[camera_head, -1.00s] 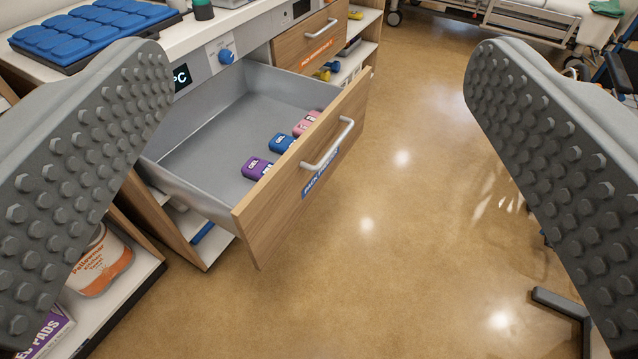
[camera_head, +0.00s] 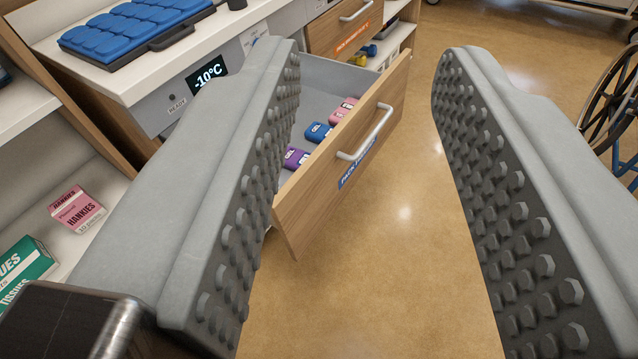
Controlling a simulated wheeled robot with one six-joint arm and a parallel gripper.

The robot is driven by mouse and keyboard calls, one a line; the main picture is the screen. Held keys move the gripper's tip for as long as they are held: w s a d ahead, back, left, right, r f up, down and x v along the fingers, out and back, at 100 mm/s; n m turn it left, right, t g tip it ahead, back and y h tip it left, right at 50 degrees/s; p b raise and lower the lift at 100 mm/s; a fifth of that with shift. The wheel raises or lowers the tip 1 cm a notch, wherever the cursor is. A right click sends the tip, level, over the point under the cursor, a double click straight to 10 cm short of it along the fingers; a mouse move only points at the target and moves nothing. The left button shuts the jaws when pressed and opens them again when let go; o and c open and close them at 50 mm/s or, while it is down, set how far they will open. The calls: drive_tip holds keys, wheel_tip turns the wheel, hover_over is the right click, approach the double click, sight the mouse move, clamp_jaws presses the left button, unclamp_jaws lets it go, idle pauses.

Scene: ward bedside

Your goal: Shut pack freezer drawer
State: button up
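The pack freezer drawer (camera_head: 312,196) stands pulled out of the cabinet, with a wooden front, a pale bar handle (camera_head: 366,135) and a blue label (camera_head: 357,168). Inside lie a purple pack (camera_head: 294,157), a blue pack (camera_head: 318,132) and pink packs (camera_head: 342,110). My gripper (camera_head: 362,75) is open and empty, its two grey studded fingers wide apart. The left finger hides the drawer's left part. The drawer front and handle show between the fingers; I see no contact with the handle.
A closed wooden drawer with an orange label (camera_head: 352,37) is beyond. A blue padded tray (camera_head: 135,27) lies on the counter, above a -10°C display (camera_head: 207,77). Shelves at left hold hankies (camera_head: 77,208) and tissues (camera_head: 24,268). A wheelchair (camera_head: 612,100) stands right. The floor (camera_head: 410,215) before the drawer is clear.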

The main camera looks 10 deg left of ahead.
drive_tip(key=w+f+m+g, duration=0.1)
drive_tip(key=w, duration=0.1)
drive_tip(key=w+f+m+g, duration=0.1)
drive_tip(key=w+f, duration=0.1)
drive_tip(key=shift+d+f+m, duration=0.15)
drive_tip(key=shift+f+m, duration=0.05)
drive_tip(key=shift+m, duration=0.2)
clamp_jaws()
drive_tip(key=m+g+y, duration=0.4)
drive_tip(key=m+g, duration=0.9)
drive_tip(key=m, duration=0.7)
hover_over(315, 199)
drive_tip(key=s, duration=0.3)
drive_tip(key=shift+s+d+f, duration=0.1)
drive_tip(key=shift+d+f, duration=0.05)
drive_tip(key=shift+f, duration=5.65)
drive_tip(key=shift+d+f, duration=0.1)
drive_tip(key=shift+f, duration=5.7)
drive_tip(key=shift+s+d+f, duration=0.1)
drive_tip(key=shift+d+f, duration=0.05)
drive_tip(key=shift+f, duration=5.65)
